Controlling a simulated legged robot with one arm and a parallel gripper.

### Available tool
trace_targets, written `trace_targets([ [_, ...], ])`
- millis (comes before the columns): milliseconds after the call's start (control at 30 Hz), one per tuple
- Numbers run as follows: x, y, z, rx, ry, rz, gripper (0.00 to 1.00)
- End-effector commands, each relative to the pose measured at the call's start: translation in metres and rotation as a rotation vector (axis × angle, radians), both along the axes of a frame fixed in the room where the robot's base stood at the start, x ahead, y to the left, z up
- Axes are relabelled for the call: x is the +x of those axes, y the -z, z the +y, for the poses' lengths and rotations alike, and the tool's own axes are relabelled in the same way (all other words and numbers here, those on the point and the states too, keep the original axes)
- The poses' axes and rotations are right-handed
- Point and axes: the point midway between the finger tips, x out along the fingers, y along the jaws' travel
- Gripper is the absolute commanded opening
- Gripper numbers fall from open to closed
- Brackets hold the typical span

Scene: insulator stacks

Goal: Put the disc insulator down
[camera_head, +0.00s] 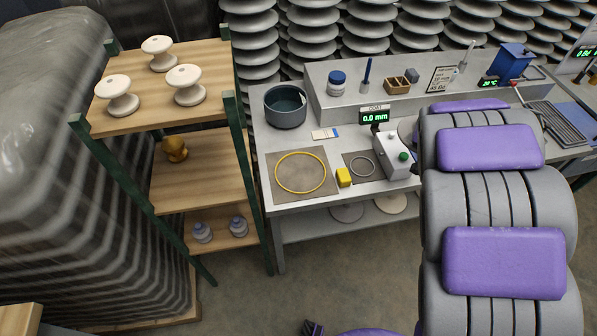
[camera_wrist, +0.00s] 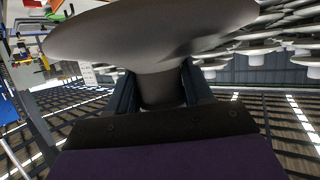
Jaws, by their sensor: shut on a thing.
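The disc insulator (camera_wrist: 150,32) fills the upper part of the wrist view, a wide pale grey disc on a short thick neck. My gripper (camera_wrist: 158,88) is shut on that neck, with one dark finger on each side. The disc lies beyond and above the fingers in that picture, and its top edge is cut off. I cannot make out the held insulator or my fingers in the head view, where my grey and purple arm covers the right side.
Three white insulators stand on the wooden shelf (camera_head: 140,110).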

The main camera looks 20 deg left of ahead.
Motion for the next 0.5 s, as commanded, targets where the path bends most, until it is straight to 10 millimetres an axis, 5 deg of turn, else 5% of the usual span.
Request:
trace_targets([
  [233, 0.021, 0.035, 0.045, -0.009, -0.258, -0.007, 0.0],
  [500, 0.013, 0.09, 0.097, -0.004, -0.565, -0.014, 0.0],
])
